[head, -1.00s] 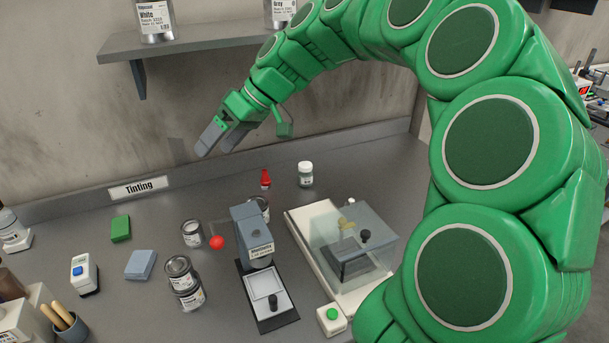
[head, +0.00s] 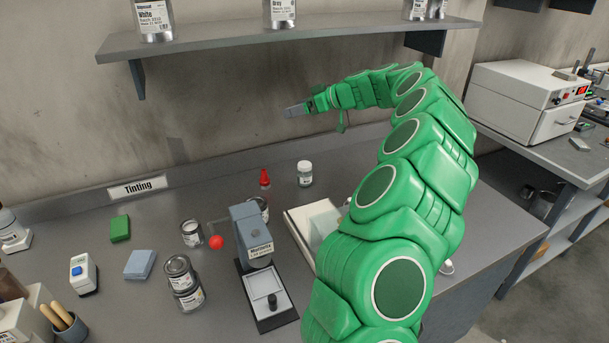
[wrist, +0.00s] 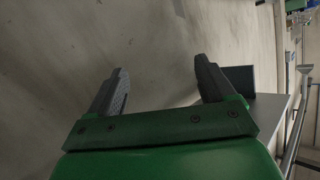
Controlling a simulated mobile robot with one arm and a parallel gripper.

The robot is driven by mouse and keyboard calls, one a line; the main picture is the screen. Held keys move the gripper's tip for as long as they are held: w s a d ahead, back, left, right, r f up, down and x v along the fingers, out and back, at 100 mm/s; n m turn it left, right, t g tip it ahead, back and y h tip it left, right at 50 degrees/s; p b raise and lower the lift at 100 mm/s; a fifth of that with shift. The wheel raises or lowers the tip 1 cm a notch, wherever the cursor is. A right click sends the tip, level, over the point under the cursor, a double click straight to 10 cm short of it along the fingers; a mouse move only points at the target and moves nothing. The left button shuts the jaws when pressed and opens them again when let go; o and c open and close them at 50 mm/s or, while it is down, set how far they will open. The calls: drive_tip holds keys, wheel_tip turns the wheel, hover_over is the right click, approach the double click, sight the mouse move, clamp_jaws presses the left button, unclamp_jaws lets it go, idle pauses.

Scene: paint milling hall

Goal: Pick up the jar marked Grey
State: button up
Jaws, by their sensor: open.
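The jar marked Grey (head: 282,14) is a metal container with a white label. It stands on the wall shelf in the head view, its top cut off by the frame. My gripper (head: 285,111) is below the shelf in that picture, roughly under the jar, pointing left and apart from it. In the wrist view my gripper (wrist: 160,72) has its two dark fingers spread with nothing between them. The wrist view shows mostly bare wall ahead, and I cannot see the jar there.
The wall shelf (head: 220,42) also holds a jar marked White (head: 154,18) and further jars (head: 418,9) at right. A white oven-like box (head: 530,100) stands at right.

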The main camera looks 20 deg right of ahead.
drive_tip(key=w+d+f+t+h, duration=0.15)
drive_tip(key=d+f, duration=0.25)
drive_tip(key=d, duration=0.4)
approach(300, 166)
drive_tip(key=w+f, duration=0.2)
drive_tip(key=w, duration=0.1)
drive_tip(key=shift+w+a+f, duration=0.1)
drive_tip(key=shift+w+f, duration=0.2)
drive_tip(key=shift+f, duration=0.1)
drive_tip(key=shift+x, duration=3.85)
drive_tip(key=shift+r, duration=0.1)
drive_tip(key=shift+c, duration=0.5)
drive_tip(key=c, duration=1)
drive_tip(key=shift+r, duration=0.1)
drive_tip(key=shift+c, duration=0.2)
